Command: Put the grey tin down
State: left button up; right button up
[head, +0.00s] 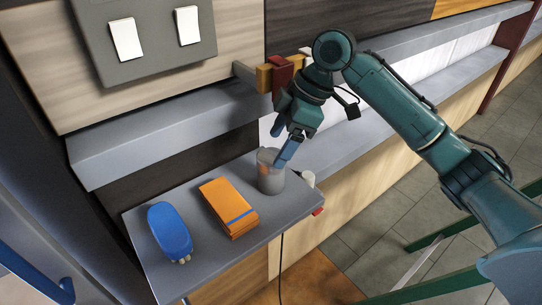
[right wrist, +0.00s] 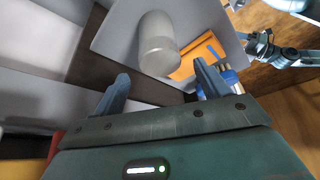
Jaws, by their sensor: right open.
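The grey tin (head: 270,172) stands upright on the small grey table (head: 187,272), near its back right corner. It shows in the right wrist view (right wrist: 156,45) just beyond my fingers. My right gripper (head: 285,143) is over the tin's top in the head view, with its blue fingers pointing down. In the right wrist view the fingers (right wrist: 161,73) are spread apart with nothing clamped between them. From these views I cannot tell whether a finger touches the tin. At the right of the wrist view a teal arm with a small dark end (right wrist: 262,46) shows, perhaps my left; its jaws are unclear.
A grey ledge (head: 160,139) runs behind the table.

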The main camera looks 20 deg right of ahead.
jog(key=v, duration=0.5)
jog(key=shift+d+r, duration=0.15)
jog(key=shift+r, duration=0.15)
